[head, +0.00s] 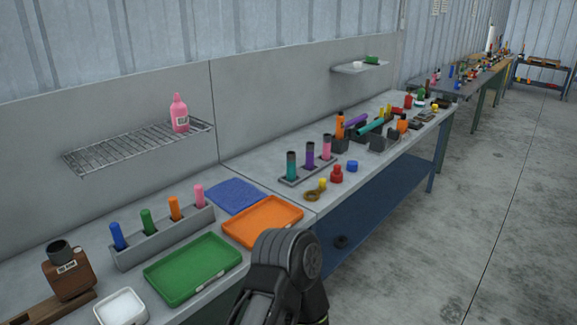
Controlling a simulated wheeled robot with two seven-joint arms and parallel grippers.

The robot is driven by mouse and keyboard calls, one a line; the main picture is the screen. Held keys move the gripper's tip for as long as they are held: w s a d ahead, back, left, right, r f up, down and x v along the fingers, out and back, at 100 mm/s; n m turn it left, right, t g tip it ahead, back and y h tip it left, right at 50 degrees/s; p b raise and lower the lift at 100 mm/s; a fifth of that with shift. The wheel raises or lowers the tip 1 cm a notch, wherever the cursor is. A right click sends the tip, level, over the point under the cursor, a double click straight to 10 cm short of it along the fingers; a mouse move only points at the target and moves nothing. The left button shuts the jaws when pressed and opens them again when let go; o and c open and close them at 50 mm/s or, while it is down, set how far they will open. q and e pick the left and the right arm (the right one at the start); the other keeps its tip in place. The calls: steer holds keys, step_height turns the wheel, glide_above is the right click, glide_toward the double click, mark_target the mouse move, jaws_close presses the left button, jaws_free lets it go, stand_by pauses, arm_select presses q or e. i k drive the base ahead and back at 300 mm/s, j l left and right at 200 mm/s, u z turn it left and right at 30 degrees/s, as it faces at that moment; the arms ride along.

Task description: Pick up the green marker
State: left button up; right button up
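The green marker (148,221) stands upright in a grey holder (165,243) on the near left part of the bench. In the holder it is between a blue marker (117,235) on its left and an orange marker (175,208) on its right. A pink marker (199,195) stands at the holder's right end. One of my dark arms shows at the bottom middle, in front of the bench and right of the green tray. I cannot make out any gripper fingertips. No gripper touches the green marker.
A green tray (160,291) lies in front of the holder, an orange tray (232,237) to its right. A blue cloth (236,190) lies behind. A wire shelf (100,160) overhangs the bench.

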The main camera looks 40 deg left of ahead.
mark_target(145, 215)
steer(key=i, duration=1.95)
steer(key=u, duration=4.7)
steer(key=k+l, duration=0.05)
